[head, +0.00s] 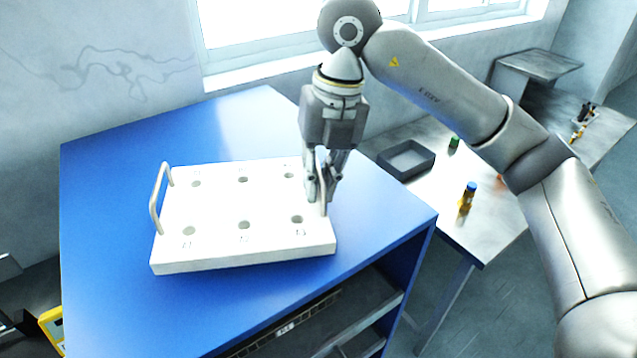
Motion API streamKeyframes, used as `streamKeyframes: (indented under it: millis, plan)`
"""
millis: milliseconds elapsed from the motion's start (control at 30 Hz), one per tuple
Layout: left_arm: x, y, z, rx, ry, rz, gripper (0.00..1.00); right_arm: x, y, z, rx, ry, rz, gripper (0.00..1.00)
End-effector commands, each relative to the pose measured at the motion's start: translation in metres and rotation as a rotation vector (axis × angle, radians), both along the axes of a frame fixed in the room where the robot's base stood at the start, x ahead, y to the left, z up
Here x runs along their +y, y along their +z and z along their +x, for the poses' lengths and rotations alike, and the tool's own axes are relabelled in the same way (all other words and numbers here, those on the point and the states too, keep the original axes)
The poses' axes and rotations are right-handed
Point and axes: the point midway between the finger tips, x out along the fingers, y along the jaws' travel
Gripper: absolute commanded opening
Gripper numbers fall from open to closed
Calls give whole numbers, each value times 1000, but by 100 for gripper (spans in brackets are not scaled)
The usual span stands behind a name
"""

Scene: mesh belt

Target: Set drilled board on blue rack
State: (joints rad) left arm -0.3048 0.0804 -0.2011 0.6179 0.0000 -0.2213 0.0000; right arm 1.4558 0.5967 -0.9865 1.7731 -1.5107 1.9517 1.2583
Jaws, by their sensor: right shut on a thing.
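The drilled board (215,218) is a thick white slab with two rows of round holes and a loop handle at each end. It is over the top of the blue rack (130,130), a little askew to the rack's edges. I cannot tell whether it rests flat or hangs just above the surface. My right gripper (322,195) points down at the board's right end and is shut on the handle there, which its fingers partly hide. The left handle (158,197) is free. My left gripper is not in view.
A grey table (490,225) stands right of the rack. The rack has open shelves below. Its top is clear behind the board.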

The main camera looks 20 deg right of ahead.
Motion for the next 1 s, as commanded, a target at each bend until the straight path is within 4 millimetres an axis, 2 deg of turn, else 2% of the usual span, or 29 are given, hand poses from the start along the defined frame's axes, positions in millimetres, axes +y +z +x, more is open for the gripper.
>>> streamKeyframes:
  millis: [100,200,567,600,733,1000]
  plan:
    - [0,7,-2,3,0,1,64,1,-15,-1,1,4,2,0]
    - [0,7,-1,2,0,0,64,2,-21,-2,0,6,4,0]
    - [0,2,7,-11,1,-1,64,2,-27,-1,-1,5,4,0]
    - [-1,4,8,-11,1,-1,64,2,-25,-2,0,4,1,17]
    - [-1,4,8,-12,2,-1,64,2,-25,-2,1,5,1,34]
    - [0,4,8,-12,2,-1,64,2,-25,-2,1,4,1,36]
